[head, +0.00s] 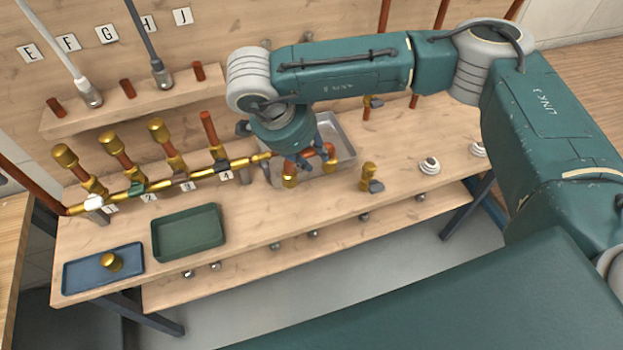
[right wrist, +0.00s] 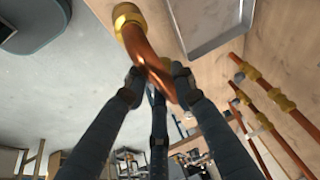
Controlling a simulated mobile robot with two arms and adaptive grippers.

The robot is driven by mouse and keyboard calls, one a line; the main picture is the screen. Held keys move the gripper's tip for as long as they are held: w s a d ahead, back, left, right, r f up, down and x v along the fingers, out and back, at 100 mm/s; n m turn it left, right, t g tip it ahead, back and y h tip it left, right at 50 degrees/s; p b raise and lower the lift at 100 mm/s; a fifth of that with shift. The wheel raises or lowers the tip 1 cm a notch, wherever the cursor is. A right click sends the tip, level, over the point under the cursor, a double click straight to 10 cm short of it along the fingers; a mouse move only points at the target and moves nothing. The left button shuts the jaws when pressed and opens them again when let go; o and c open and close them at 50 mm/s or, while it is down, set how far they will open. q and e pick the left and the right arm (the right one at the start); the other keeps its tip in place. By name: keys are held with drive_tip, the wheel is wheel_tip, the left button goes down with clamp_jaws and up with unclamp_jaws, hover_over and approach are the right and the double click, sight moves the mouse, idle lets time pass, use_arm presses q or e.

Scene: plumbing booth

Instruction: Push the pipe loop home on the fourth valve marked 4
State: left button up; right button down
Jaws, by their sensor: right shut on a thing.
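The fourth valve (head: 222,164), beside the label 4 (head: 227,176), is on the brass manifold at the left. A bare copper stub (head: 208,128) rises from it, tilted in the picture. My right gripper (head: 308,160) is shut on the pipe loop, a bent copper pipe with brass ends (head: 290,181). It holds the loop at the front of the metal tray, to the right of the fourth valve and apart from it. In the right wrist view the fingers (right wrist: 155,80) close around the copper pipe (right wrist: 150,58), with one brass end (right wrist: 127,14) beyond. My left gripper is not in view.
Valves 1 to 3 carry brass caps (head: 110,139). A grey metal tray (head: 345,150) lies under my right gripper. A green tray (head: 187,232) and a blue tray (head: 103,268) are at the front left. A brass valve (head: 369,176) stands to the right.

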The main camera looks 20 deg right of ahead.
wheel_tip(320, 180, up, 7)
drive_tip(key=shift+r+b, duration=0.1)
drive_tip(key=shift+b, duration=0.55)
use_arm(q)
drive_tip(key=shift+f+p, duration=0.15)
drive_tip(key=shift+p, duration=0.7)
use_arm(e)
drive_tip(key=shift+r, duration=2.35)
